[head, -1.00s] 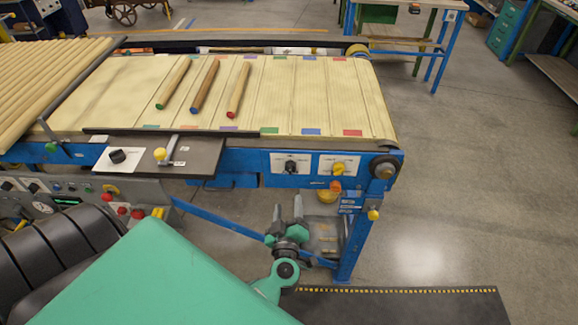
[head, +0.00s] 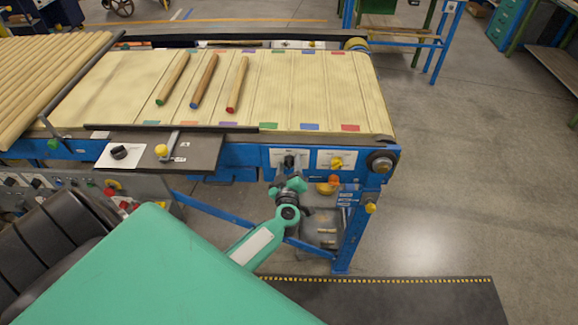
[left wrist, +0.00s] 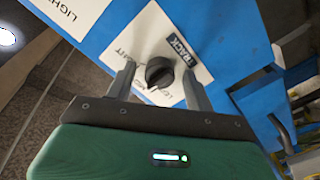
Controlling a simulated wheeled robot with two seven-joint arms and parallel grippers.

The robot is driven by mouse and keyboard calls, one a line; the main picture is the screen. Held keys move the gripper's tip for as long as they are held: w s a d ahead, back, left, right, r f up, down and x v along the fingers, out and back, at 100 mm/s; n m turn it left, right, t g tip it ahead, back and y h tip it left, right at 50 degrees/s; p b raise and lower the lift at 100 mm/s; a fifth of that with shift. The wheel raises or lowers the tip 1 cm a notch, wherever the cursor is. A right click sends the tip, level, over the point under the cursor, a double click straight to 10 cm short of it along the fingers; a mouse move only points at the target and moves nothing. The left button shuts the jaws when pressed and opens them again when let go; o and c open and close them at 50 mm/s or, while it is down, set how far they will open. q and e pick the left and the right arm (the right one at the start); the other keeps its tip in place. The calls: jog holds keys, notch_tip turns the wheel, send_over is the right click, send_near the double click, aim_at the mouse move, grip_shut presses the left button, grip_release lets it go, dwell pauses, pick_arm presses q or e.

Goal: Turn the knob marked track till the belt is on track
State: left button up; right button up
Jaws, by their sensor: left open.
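The track knob (left wrist: 159,72) is black, on a white plate labelled TRACK on the blue frame. It also shows in the head view (head: 289,160), partly covered by my left gripper. My left gripper (left wrist: 158,82) is open, its two grey fingers on either side of the knob. I cannot tell whether they touch it. In the head view the left gripper (head: 289,168) is at the panel below the belt's front edge. The cream belt (head: 335,95) has coloured marks along both edges. How well it is tracked is unclear. My right gripper is not in view.
Several wooden rods lie on the belt, among them a red-ended one (head: 237,85). A yellow knob (head: 336,162) sits right of the track knob. A dark plate (head: 190,150) with a yellow-topped lever is further left. Open floor lies to the right.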

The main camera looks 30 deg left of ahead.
pick_arm(q)
jog(key=shift+c, duration=0.2)
jog(key=c, duration=0.9)
jog(key=shift+c, duration=0.2)
jog(key=shift+n, duration=0.3)
jog(key=shift+f+n, duration=0.1)
jog(key=shift+n, duration=0.9)
jog(key=n, duration=0.2)
jog(key=shift+n, duration=0.3)
jog(key=n+b, duration=0.1)
jog(key=n, duration=0.2)
jog(key=shift+n+b, duration=0.4)
jog(key=shift+n, duration=1.5)
